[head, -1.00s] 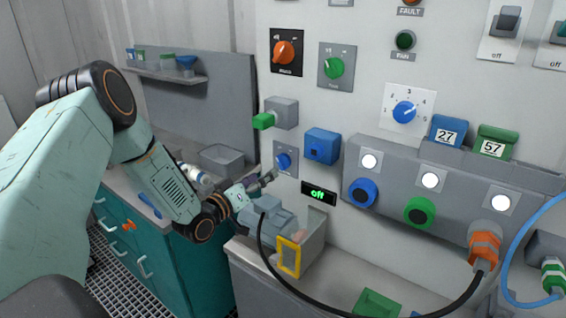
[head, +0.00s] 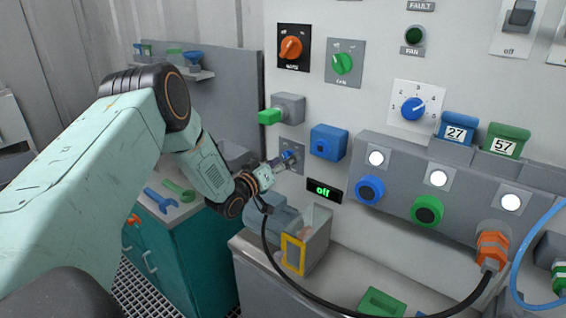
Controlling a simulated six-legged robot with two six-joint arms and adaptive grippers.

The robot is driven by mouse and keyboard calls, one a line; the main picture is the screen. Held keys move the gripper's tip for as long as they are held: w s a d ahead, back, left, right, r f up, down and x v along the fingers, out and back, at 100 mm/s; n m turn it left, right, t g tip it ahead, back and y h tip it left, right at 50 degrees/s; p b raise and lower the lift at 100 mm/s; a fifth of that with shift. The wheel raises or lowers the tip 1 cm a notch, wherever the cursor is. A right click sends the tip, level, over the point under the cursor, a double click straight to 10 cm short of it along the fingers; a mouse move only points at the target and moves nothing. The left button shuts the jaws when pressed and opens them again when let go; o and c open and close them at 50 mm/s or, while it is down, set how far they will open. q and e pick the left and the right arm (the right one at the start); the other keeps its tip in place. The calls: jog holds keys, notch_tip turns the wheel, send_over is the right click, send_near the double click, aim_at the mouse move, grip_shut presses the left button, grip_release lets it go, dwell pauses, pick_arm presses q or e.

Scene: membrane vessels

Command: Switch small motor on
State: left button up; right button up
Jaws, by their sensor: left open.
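A small blue knob (head: 289,155) sits on a grey wall plate (head: 293,167). A black display (head: 323,191) to its lower right reads "off" in green. My left gripper (head: 284,159) is open with its fingertips at the blue knob, partly covering it. I cannot tell whether the fingers touch the knob. A grey-blue motor-like body (head: 268,213) stands below the gripper, beside a grey box (head: 315,225) with a yellow frame (head: 293,254). No label naming the small motor is readable. My right gripper is not in view.
A grey block with a green end (head: 270,116) juts out just above the knob, and a blue block (head: 328,143) to its right. A black cable (head: 345,308) loops below. Wrenches (head: 162,201) lie on the left bench.

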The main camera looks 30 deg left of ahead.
pick_arm(q)
jog(key=shift+s+r, duration=0.1)
jog(key=shift+s, duration=0.05)
jog(key=shift+w+d+f, duration=0.15)
jog(key=shift+w+f, duration=0.15)
jog(key=shift+w, duration=0.2)
jog(key=c, duration=0.5)
jog(key=shift+s, duration=0.15)
jog(key=c, duration=0.4)
jog(key=shift+c, duration=1.2)
